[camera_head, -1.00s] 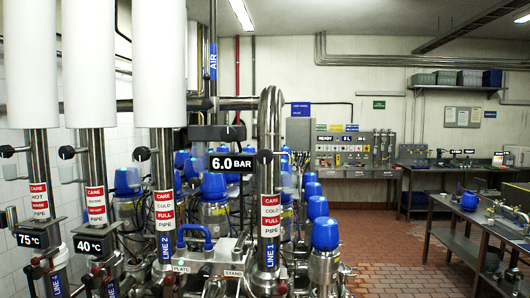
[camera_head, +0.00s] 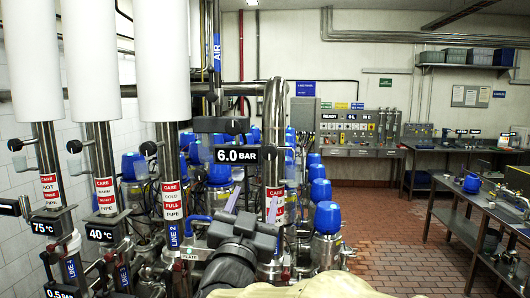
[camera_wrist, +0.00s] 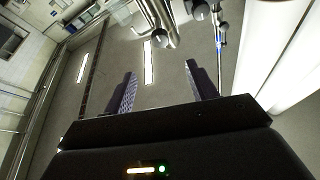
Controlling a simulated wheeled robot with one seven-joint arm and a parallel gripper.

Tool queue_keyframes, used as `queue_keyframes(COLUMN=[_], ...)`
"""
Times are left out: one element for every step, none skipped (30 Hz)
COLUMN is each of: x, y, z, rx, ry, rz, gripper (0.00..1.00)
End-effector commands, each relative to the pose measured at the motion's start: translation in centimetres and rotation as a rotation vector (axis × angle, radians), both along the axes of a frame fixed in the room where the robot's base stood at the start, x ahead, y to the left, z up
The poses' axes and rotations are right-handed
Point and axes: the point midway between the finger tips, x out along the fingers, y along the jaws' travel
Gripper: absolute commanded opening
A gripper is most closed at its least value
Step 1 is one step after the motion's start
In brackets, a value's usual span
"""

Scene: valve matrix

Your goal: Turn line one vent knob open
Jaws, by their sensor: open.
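The line one pipe (camera_head: 273,115) is a tall bent steel pipe in the head view, with a red-and-white label. A small black knob (camera_head: 268,153) sticks out on its left side, beside the 6.0 BAR sign. I cannot tell if this is the vent knob, nor its setting. My gripper (camera_wrist: 160,87) is open and empty in the wrist view, its two fingers spread.
Pipes with white upper sleeves (camera_head: 87,60) and black side knobs (camera_head: 148,148) stand at left. Several blue-capped valves (camera_head: 327,217) crowd around the line one pipe. A control panel (camera_head: 360,130) is at the back wall and a workbench (camera_head: 470,215) at right. Red floor (camera_head: 385,245) between is clear.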

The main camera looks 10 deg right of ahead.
Motion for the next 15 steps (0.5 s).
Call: queue_keyframes(x=[0.1, 0.3, 0.5, 0.7, 0.9, 1.3, 1.7, 2.1, 2.6, 3.1, 3.5, 4.1, 4.6, 5.0, 5.7], y=[-0.1, -0.1, -0.2, -0.3, -0.4, -0.6, -0.7, -0.9, -1.2, -1.4, -1.5, -1.8, -2.0, -2.2, -2.5], z=[0.1, 0.2, 0.3, 0.5, 0.6, 0.8, 1.0, 1.2, 1.5, 1.7, 1.9, 2.2, 2.4, 2.6, 2.8], rx=[0.0, 0.0, -0.001, -0.001, -0.001, 0.0, 0.0, -0.001, -0.001, -0.001, -0.001, -0.001, -0.001, -0.001, -0.001], ry=[0.0, 0.0, 0.0, 0.0, 0.0, 0.0, 0.001, 0.002, 0.002, 0.002, 0.002, 0.002, 0.002, 0.003, 0.003], rz=[-0.001, -0.001, 0.0, 0.0, 0.0, -0.001, -0.002, -0.002, -0.003, -0.002, -0.002, -0.001, -0.002, -0.002, -0.001], gripper=[0.57, 0.57, 0.57, 0.57, 0.57, 0.57, 0.57, 0.57, 0.57, 0.57, 0.57, 0.57, 0.57, 0.57, 0.57])
